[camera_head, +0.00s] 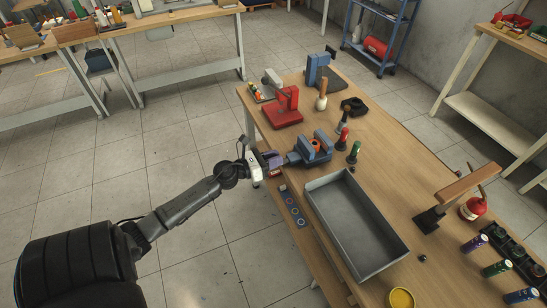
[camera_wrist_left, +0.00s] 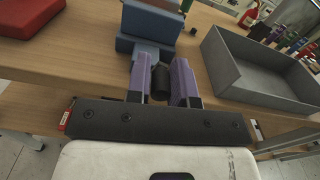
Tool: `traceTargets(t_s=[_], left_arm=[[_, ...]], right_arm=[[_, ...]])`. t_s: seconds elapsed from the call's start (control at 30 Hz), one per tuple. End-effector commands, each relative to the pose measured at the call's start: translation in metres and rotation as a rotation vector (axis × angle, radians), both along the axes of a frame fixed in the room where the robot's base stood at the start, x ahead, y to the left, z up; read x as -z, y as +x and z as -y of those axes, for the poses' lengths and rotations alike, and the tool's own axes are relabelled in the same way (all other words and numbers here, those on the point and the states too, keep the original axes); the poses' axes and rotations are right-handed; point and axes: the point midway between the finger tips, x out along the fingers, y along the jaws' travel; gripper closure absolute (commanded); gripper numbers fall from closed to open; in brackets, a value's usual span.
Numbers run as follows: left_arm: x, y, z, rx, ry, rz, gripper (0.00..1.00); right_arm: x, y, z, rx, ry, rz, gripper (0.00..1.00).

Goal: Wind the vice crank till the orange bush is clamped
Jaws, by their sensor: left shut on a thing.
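The blue vice (camera_head: 318,152) stands near the table's left edge, with the orange bush (camera_head: 315,146) between its jaws. I cannot tell whether the jaws touch the bush. My left gripper (camera_head: 275,160) is at the crank side of the vice. In the left wrist view its purple fingers (camera_wrist_left: 164,83) are shut on the dark crank grip (camera_wrist_left: 160,82), in front of the blue vice body (camera_wrist_left: 150,30). The rest of the crank is mostly hidden. My right gripper is not in view.
An open grey tray (camera_head: 318,187) lies right of and nearer than the vice. A red press-like tool (camera_head: 288,108) stands beyond it. Red (camera_head: 342,138) and green (camera_head: 353,152) bottles stand close to its right. A strip with rings (camera_head: 292,207) lies along the table's edge.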

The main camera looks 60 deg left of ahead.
Motion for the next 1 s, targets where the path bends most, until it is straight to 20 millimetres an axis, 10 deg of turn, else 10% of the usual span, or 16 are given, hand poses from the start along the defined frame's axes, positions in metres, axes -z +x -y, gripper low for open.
traceTargets(t_s=[0.3,0.33,0.53,1.0], left_arm=[[0.011,-0.002,0.002,0.002,-0.005,-0.019,1.00],[0.011,-0.002,0.002,0.001,-0.006,-0.019,0.76],[0.008,-0.001,0.001,0.001,-0.004,-0.013,0.57],[0.005,-0.024,-0.002,-0.001,-0.006,-0.009,0.57]], right_arm=[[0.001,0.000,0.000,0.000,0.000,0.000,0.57],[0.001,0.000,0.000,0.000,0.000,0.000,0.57],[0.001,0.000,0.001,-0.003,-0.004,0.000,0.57],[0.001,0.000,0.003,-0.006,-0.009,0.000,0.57]])
